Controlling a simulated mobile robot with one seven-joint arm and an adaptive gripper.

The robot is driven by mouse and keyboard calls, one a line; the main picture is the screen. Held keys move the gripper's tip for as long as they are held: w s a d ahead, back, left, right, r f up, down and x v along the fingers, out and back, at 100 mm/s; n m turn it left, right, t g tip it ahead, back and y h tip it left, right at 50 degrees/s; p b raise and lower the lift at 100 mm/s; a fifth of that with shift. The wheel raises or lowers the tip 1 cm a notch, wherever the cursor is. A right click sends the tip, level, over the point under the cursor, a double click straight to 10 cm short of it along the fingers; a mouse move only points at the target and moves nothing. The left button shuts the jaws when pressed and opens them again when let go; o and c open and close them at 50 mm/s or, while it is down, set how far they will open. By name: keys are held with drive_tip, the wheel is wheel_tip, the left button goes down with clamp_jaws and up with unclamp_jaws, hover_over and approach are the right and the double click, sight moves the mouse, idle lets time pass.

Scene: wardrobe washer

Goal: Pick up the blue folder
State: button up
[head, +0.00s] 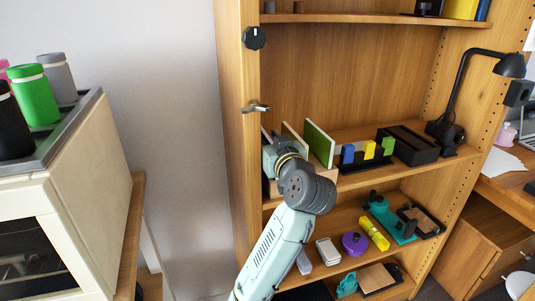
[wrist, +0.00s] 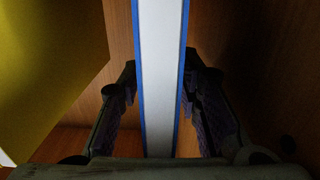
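The blue folder (wrist: 140,60) stands upright in the wrist view, its white edge facing me, blue covers on both sides. My gripper (wrist: 161,75) has one finger on each side of the folder. The inner finger pads show, and narrow dark gaps seem to lie between them and the covers, so it looks open. Whether the fingertips touch is hard to tell. In the head view my gripper (head: 272,152) reaches into the left end of the middle shelf; the blue folder is not clearly visible there, apparently hidden by my arm.
A yellow-looking folder (wrist: 45,70) stands close left in the wrist view. A green folder (head: 319,145) stands right of my gripper in the head view. The wooden cabinet side (head: 238,120) is close on the left. A black organizer (head: 412,148) and lamp (head: 462,85) stand further right.

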drive_tip(key=shift+c, duration=0.4)
clamp_jaws()
idle(0.4)
